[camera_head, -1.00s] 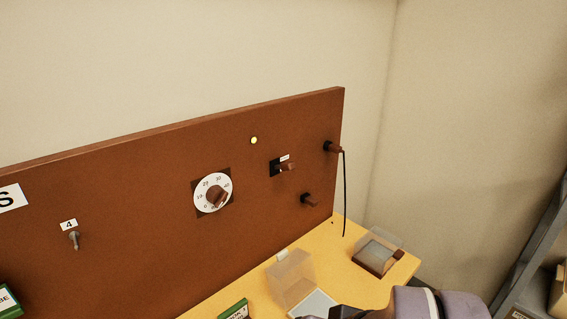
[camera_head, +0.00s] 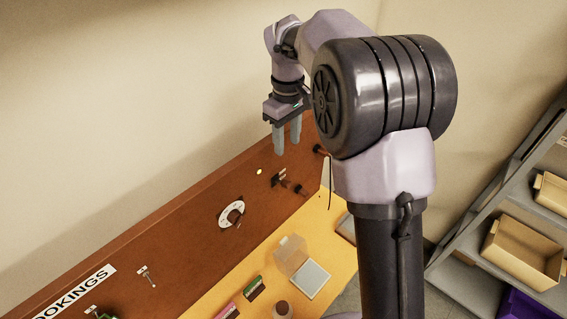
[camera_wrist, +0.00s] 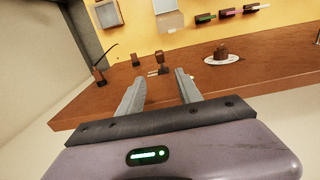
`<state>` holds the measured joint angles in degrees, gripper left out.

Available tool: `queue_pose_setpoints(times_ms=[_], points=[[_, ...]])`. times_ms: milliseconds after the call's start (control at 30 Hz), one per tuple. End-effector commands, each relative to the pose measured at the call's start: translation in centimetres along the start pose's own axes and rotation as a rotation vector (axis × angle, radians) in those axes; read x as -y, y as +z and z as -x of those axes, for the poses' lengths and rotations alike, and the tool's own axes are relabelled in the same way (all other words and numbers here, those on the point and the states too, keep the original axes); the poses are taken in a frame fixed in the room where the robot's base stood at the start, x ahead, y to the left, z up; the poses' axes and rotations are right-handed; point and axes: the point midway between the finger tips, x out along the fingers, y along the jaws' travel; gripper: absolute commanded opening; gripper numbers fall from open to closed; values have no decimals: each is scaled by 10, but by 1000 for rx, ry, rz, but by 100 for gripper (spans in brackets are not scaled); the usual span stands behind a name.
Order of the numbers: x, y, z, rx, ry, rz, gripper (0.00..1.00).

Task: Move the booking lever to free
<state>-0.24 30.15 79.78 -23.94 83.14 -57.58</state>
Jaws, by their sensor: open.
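A small brown-handled lever in a dark slot, with a white label above it, is on the upright brown board (camera_head: 190,233); the lever (camera_head: 279,180) is near the board's right end. It seems to be the booking lever, but its label is too small to read. In the wrist view the lever (camera_wrist: 158,58) shows just beyond the fingertips, roughly between them. My gripper (camera_head: 287,147) is open and empty, fingers pointing down, above the lever in the head picture and apart from it. The fingers also show spread in the wrist view (camera_wrist: 160,77).
The yellow table (camera_head: 222,278) below holds a clear-lidded box (camera_head: 291,255). Shelving stands at right.

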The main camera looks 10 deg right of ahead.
Motion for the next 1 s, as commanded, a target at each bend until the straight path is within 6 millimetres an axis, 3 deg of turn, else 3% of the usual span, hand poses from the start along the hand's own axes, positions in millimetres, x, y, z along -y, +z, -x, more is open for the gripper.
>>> queue_pose_setpoints(times_ms=[33,200,500,700,967,1000], points=[[0,1,-19,5,-2,0,42],[1,1,-70,3,-3,-1,42],[0,0,-133,0,-1,-2,42],[0,0,-149,0,0,-3,42],[0,0,-150,-1,1,-3,42],[0,0,-150,-1,1,-3,38]])
